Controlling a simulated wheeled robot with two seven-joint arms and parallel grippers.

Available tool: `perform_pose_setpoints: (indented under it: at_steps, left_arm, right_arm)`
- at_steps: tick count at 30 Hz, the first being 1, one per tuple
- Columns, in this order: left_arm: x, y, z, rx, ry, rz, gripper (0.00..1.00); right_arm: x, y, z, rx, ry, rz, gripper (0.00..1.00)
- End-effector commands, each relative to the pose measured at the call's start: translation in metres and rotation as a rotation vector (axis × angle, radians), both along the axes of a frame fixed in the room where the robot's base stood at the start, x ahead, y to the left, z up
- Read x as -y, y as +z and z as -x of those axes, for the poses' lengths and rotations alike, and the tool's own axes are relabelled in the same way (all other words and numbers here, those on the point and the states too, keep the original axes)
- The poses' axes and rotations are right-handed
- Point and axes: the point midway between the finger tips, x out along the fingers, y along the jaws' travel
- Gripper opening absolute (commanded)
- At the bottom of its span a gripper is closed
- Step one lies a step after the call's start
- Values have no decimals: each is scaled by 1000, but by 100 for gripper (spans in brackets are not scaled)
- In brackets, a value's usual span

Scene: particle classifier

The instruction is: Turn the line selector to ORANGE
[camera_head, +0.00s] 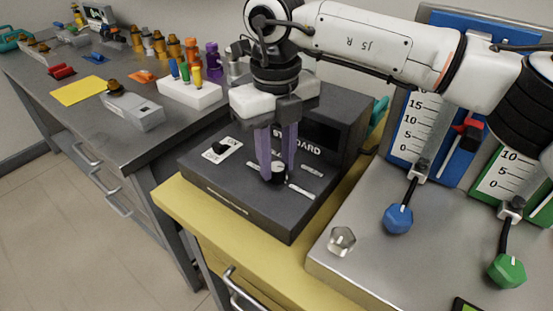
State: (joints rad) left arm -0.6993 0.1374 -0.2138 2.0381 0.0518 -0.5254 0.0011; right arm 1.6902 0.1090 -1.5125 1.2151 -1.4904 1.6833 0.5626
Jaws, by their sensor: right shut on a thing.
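The line selector is a small dark round knob (278,171) on the sloped top of a dark grey box (224,177). Several light label plates (301,192) sit around the knob, too small to read. My right gripper (278,168) comes down from above. Its two purple fingers are shut on the knob, one on each side, and partly hide it. My left gripper is not in view.
A black switch (220,149) on a white plate sits left of the knob. Blue (398,218) and green (507,270) levers and a clear faceted knob (341,241) are on the grey panel at right. A cluttered grey bench (50,120) stands at left.

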Motion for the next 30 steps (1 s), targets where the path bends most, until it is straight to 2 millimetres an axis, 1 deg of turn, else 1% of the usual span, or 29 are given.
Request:
perform_pose_setpoints:
  at_steps: [6,15,21,30]
  left_arm:
    - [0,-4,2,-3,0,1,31]
    - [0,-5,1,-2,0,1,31]
    - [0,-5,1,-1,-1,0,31]
    - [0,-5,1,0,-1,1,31]
  right_arm:
    - [0,1,-1,2,-180,-1,4]
    - [0,1,-1,3,-345,-2,4]
    - [0,1,-1,3,-396,-1,4]
    - [0,1,-1,3,-412,-1,4]
